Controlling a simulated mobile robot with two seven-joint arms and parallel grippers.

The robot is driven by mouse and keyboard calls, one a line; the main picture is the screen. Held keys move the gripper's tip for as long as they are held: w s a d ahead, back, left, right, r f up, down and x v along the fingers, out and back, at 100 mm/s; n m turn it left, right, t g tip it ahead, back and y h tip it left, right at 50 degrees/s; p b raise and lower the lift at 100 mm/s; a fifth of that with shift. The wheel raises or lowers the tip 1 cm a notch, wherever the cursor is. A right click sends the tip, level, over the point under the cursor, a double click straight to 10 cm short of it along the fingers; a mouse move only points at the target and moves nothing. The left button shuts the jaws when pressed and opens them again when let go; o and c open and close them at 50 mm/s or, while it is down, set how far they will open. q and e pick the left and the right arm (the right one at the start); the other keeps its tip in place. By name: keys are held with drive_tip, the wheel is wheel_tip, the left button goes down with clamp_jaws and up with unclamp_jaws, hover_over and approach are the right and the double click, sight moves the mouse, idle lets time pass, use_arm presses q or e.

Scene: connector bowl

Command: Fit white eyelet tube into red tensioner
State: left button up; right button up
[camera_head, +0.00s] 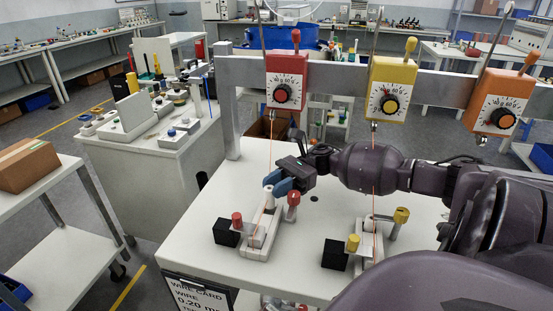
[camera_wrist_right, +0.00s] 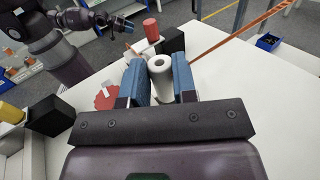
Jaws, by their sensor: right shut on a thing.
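The red tensioner (camera_head: 287,79) hangs on the rail, with a dial on its front and a thin orange wire running down from it. My right gripper (camera_head: 279,184) is low over the table, below the tensioner and above a white base. Its blue fingers are shut on the white eyelet tube (camera_wrist_right: 160,79), whose round open end shows between them; the tube also shows in the head view (camera_head: 269,198). The tube is well apart from the hanging tensioner. My left gripper (camera_wrist_right: 121,24) is far off in the right wrist view, too small to read.
The white base (camera_head: 257,247) has red knobs and a black block (camera_head: 226,232) beside it. A similar yellow-knobbed fixture (camera_head: 369,250) stands to the right. Yellow (camera_head: 393,88) and orange (camera_head: 496,100) tensioners hang on the same rail. The table's left front is clear.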

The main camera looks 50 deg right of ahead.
sight(275, 206)
drive_tip(key=shift+a+f, duration=0.15)
drive_tip(key=shift+f, duration=1.65)
drive_tip(key=shift+f+b, duration=0.15)
drive_tip(key=shift+b, duration=0.15)
drive_tip(key=o, duration=0.6)
drive_tip(key=shift+o, duration=0.2)
